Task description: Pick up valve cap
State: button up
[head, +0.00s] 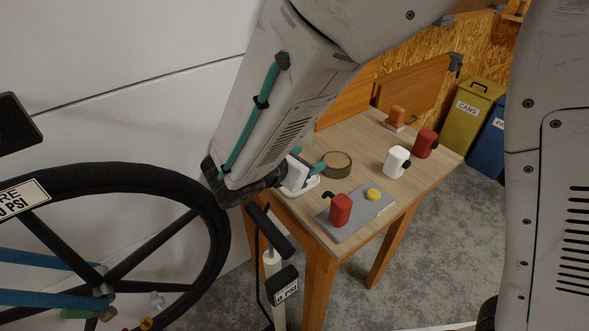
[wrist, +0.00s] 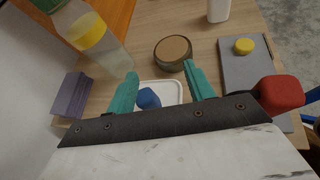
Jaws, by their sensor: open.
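A small blue piece (wrist: 148,98), which looks like the valve cap, lies in a shallow white dish (wrist: 173,88) on the wooden table. My gripper (wrist: 160,72) is open and empty, with one teal finger on each side of the blue piece in the wrist view. I cannot tell the height of the fingertips above the dish. In the head view my gripper (head: 308,164) is over the white dish (head: 309,184) at the table's near left edge; the blue piece is hidden there.
A round brown-topped tin (head: 336,164) stands just beyond the dish. A grey board (head: 352,218) with a red container (head: 341,209) and a yellow knob (head: 374,194) is to the right. A bicycle wheel (head: 205,190) and pump (head: 275,265) are near the table.

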jog(key=a+f+n, duration=0.1)
jog(key=a+n+t, duration=0.1)
jog(key=a, duration=0.1)
jog(key=a+f+y, duration=0.1)
jog(key=shift+w+a+f+n+t, duration=0.1)
jog(key=shift+a+f+n+t, duration=0.2)
jog(key=shift+n, duration=0.1)
jog(key=x, duration=0.7)
jog(key=shift+w+d+f, duration=0.1)
jog(key=shift+w+d, duration=0.05)
jog(key=shift+d, duration=0.1)
jog(key=c, duration=1)
